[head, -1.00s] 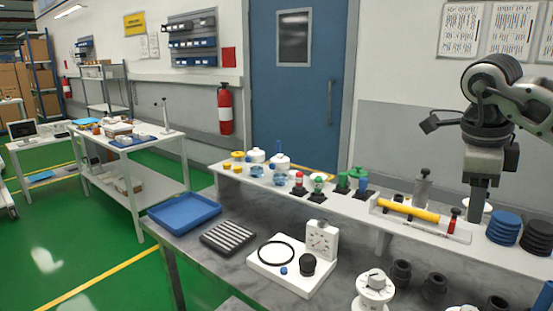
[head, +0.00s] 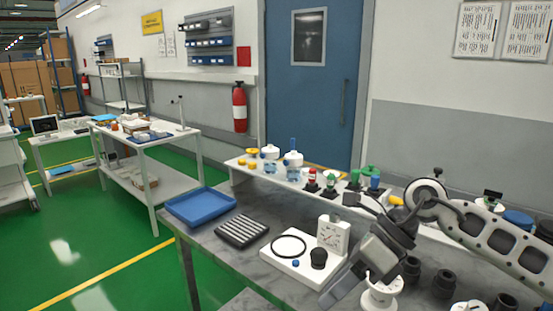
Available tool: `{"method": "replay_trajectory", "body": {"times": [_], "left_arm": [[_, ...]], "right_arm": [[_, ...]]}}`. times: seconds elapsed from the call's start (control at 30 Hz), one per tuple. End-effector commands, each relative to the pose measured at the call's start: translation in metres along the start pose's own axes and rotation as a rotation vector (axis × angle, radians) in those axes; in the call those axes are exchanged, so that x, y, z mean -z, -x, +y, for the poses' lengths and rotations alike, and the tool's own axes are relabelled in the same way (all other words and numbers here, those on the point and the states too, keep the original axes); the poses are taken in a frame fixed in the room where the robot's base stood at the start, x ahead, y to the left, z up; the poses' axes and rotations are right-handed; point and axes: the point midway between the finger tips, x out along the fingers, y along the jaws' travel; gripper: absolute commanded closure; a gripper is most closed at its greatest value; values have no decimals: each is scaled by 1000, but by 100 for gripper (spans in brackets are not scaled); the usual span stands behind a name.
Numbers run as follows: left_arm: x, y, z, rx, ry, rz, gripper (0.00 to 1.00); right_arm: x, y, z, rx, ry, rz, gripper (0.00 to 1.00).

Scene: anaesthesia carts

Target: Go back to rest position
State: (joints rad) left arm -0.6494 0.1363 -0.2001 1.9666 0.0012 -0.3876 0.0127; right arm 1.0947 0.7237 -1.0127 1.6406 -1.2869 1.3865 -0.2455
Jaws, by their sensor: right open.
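My right gripper (head: 342,288) is over the front of the grey workbench (head: 214,248), tilted down and to the left. Its arm comes in from the right edge. It is in front of the white base plate (head: 285,262) with the dial gauge (head: 333,234) and partly covers a white round knob fitting (head: 381,294). The jaws are open and I see nothing between them. Whether the fingers touch anything is hard to tell. My left gripper is not in view.
A blue tray (head: 200,207) and a ribbed dark block (head: 242,231) lie on the bench's left. A raised white shelf (head: 243,175) behind carries several small coloured fittings. Black cups (head: 444,285) stand at the right. Green floor (head: 112,250) is clear on the left.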

Motion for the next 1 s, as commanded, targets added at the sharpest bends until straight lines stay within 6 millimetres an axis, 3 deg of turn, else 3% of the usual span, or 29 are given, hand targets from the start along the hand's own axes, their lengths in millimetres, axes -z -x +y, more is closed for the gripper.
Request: {"method": "replay_trajectory", "body": {"times": [0.03, 0.1, 0.27, 0.37, 0.53, 0.67, 0.8, 1.0], "left_arm": [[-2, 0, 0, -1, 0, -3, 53], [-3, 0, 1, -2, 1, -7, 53], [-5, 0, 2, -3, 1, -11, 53], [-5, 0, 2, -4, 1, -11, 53], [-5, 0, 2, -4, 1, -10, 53], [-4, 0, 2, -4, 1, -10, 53], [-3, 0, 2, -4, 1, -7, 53], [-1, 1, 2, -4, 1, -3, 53]], "right_arm": [[-7, -26, 18, -112, -41, -90, 53], [-22, -46, 39, -252, -118, -229, 53], [-51, -66, 72, -548, -380, -546, 53], [-60, -66, 73, -708, -600, -737, 53], [-49, -64, 41, -920, -1059, -1039, 53], [-9, -73, 1, -1024, -1470, -1241, 53], [63, -100, -36, -1064, -1944, -1418, 53], [173, -148, -47, -1011, -2524, -1561, 53]]}}
